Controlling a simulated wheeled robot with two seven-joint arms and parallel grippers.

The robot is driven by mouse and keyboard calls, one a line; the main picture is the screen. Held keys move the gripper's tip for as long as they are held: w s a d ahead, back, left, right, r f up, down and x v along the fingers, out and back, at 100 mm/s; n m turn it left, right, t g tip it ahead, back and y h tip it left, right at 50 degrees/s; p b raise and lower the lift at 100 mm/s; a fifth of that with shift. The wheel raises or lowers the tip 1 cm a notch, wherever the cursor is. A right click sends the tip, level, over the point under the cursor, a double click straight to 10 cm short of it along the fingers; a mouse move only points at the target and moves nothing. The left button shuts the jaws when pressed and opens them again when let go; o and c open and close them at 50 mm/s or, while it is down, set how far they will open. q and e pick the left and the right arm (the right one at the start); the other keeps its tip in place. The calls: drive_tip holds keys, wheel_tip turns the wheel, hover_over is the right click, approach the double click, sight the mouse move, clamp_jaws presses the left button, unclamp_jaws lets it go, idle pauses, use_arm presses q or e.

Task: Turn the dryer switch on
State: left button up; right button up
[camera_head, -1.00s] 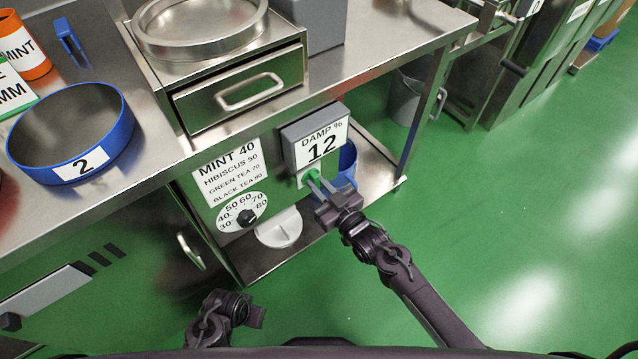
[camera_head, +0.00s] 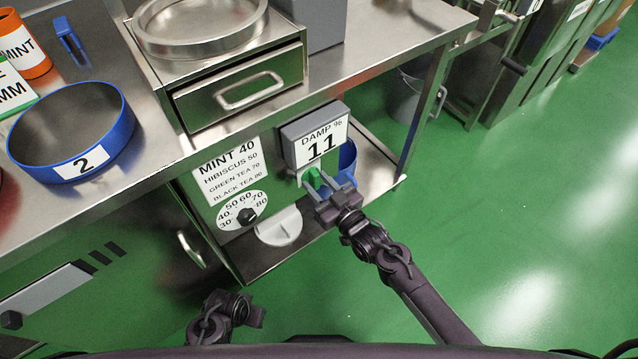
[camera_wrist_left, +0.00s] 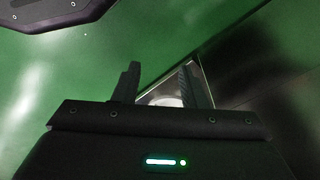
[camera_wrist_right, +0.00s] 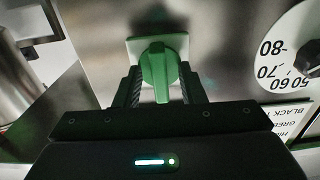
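The green dryer switch (camera_head: 312,177) is on the dryer's front below the grey damp display (camera_head: 317,138), which reads 11. In the right wrist view the switch (camera_wrist_right: 159,70) is a green lever on a pale green square plate. My right gripper (camera_head: 329,183) is open at the switch. Its fingers stand on either side of the lever with a gap, and it does not look clamped. My left gripper (camera_head: 257,316) is low, away from the dryer; its two fingers are apart and empty in the left wrist view (camera_wrist_left: 158,85).
A temperature dial (camera_head: 243,212) and a tea list (camera_head: 228,170) are left of the switch. A metal drawer (camera_head: 243,90) and the counter edge are above. A blue bin (camera_head: 347,160) stands behind my right gripper. Green floor (camera_head: 520,200) is free to the right.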

drive_tip(key=shift+s+d, duration=0.1)
